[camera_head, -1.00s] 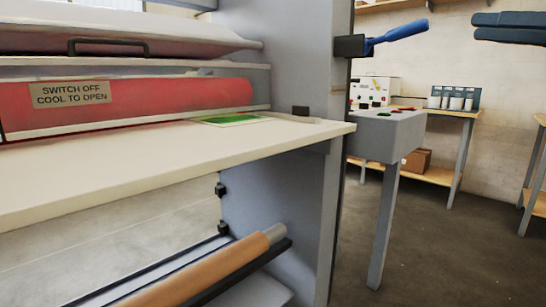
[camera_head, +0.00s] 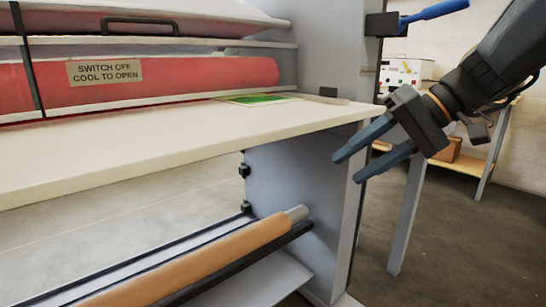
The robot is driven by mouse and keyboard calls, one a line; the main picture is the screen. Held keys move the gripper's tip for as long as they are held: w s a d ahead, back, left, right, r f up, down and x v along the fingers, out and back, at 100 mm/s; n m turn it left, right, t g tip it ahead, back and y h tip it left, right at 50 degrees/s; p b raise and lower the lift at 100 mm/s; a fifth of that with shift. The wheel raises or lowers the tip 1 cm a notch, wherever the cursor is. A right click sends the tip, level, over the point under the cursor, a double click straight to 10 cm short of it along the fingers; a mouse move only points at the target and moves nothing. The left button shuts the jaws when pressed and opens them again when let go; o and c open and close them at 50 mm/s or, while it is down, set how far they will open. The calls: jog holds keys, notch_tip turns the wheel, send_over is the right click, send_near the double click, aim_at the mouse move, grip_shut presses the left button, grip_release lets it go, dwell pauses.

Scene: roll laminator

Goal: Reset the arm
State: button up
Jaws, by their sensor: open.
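My gripper (camera_head: 347,168) comes in from the right side of the view. Its two blue-grey fingers are apart with nothing between them. They point left and down, in front of the laminator's right upright (camera_head: 345,215) and the right end of its pale feed table (camera_head: 190,140). I see no contact with the laminator.
A red roller (camera_head: 200,80) bears a "SWITCH OFF COOL TO OPEN" label. A green-faced sheet (camera_head: 262,99) lies on the feed table. A brown roll (camera_head: 200,262) sits below. A blue-handled lever (camera_head: 435,12) projects from the upright. Floor (camera_head: 450,250) is clear at lower right.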

jog(key=s+a+f+n+g+h, duration=0.1)
jog(key=s+a+f+h, duration=0.25)
jog(key=s+f, duration=0.5)
jog(key=s+a+f+n+g+h, duration=0.1)
jog(key=s+a+f+g+h, duration=0.15)
jog(key=s+f+h, duration=0.4)
jog(key=d+r+m+y+p, duration=0.1)
jog(key=d+r+m+p, duration=0.2)
jog(key=d+r+p, duration=0.6)
jog(key=shift+s+d+t+p, duration=0.2)
jog(key=shift+s+t+p, duration=0.15)
jog(key=shift+p, duration=5.3)
jog(key=shift+r, duration=0.1)
